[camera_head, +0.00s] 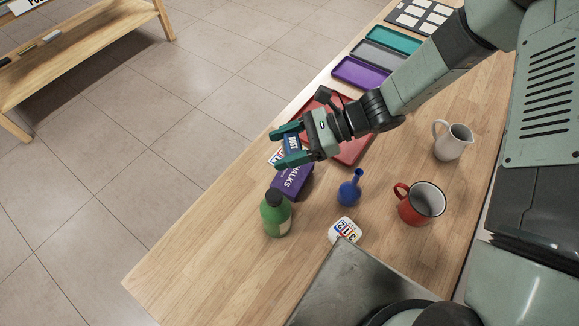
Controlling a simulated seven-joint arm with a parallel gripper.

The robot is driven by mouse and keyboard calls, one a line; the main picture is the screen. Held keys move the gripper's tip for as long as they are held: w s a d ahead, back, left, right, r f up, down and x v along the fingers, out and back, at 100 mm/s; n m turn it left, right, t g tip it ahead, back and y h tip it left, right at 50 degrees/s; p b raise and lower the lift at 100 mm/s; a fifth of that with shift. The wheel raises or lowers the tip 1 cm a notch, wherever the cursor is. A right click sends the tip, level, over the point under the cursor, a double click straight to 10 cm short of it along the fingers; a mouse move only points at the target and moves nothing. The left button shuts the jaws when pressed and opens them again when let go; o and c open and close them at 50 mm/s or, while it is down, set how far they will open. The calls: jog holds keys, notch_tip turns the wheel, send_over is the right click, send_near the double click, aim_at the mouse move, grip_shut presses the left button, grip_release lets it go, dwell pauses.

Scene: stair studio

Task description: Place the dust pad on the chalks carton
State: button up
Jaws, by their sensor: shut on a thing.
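My gripper (287,146) is shut on the dust pad (292,142), a small dark blue block with white lettering. The pad sits between the two teal fingers. The chalks carton (292,184), a purple box with white lettering, is on the wooden table just below the gripper in the picture. The gripper covers part of the carton's far end. The pad appears above the far end of the carton; I cannot tell how much height lies between them.
A green bottle (276,216) stands close to the carton's near end. A blue flask (350,190), red mug (421,203), white jug (453,142) and white numbered item (345,230) are to the right. A red tray (352,150) lies behind the gripper. The table's near-left corner is clear.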

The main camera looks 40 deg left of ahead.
aim_at(286, 174)
notch_tip(286, 174, down, 8)
jog(key=shift+r, duration=0.1)
dwell(0.4)
jog(key=shift+f, duration=0.45)
jog(key=o, duration=1)
jog(key=shift+r, duration=0.1)
jog(key=v, duration=0.7)
jog(key=shift+w+d+r, duration=0.15)
jog(key=shift+w+r, duration=0.05)
jog(key=shift+r, duration=0.3)
